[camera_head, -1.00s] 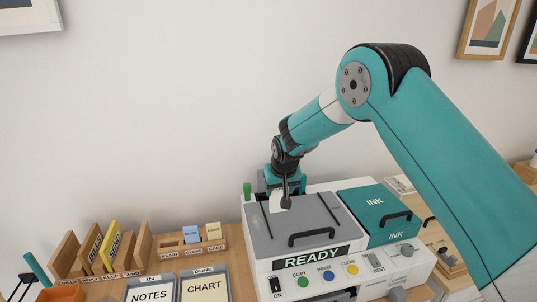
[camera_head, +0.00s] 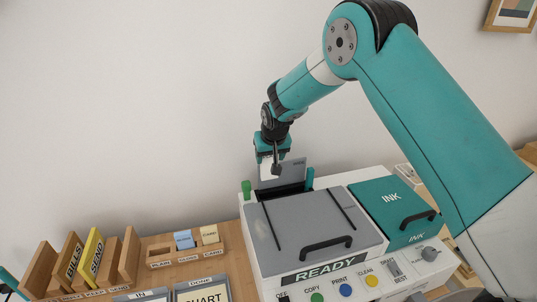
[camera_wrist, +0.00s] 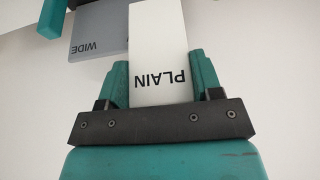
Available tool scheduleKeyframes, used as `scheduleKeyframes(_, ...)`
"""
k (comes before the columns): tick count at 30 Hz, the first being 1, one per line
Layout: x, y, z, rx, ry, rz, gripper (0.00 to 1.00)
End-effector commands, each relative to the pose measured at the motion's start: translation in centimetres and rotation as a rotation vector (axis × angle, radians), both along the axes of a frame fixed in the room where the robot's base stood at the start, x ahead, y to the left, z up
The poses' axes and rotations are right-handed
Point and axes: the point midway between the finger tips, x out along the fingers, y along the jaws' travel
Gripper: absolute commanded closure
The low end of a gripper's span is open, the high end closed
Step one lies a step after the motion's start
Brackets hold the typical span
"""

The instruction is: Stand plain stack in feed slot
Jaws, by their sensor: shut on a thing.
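My gripper (camera_head: 270,165) is shut on the white plain stack (camera_wrist: 158,50), which reads PLAIN in the wrist view, where it stands out between the two teal fingers. In the head view the white stack (camera_head: 268,172) is partly hidden by my gripper. It is just in front of a grey upright panel (camera_head: 293,171) at the back of the printer. This panel is marked WIDE in the wrist view (camera_wrist: 95,45). The dark feed slot (camera_head: 283,191) is below the stack, between two green posts. I cannot tell whether the stack's lower edge is inside the slot.
The printer's grey lid (camera_head: 312,228) is shut, with the READY sign in front and the teal INK cover (camera_head: 392,208) at right. A wooden rack (camera_head: 185,254) at left holds blue and cream stacks; its left compartment looks empty. Upright wooden dividers (camera_head: 80,264) stand further left.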

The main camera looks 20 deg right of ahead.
Motion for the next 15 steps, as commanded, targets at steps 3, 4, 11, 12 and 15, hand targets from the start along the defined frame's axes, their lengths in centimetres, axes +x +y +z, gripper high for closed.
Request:
scheduleKeyframes(3, -0.1, 0.1, 0.0, 0.0, -0.001, 0.001, 0.64)
scheduleKeyframes(4, -0.2, 0.1, 0.0, 0.0, -0.001, 0.001, 0.64)
scheduleKeyframes(11, -0.3, 0.3, -1.5, 0.0, 0.0, 0.003, 0.64)
scheduleKeyframes(12, -0.3, 0.3, -1.9, 0.0, 0.0, 0.003, 0.64)
scheduleKeyframes(15, -0.3, 0.3, -2.9, -0.001, -0.001, 0.004, 0.64)
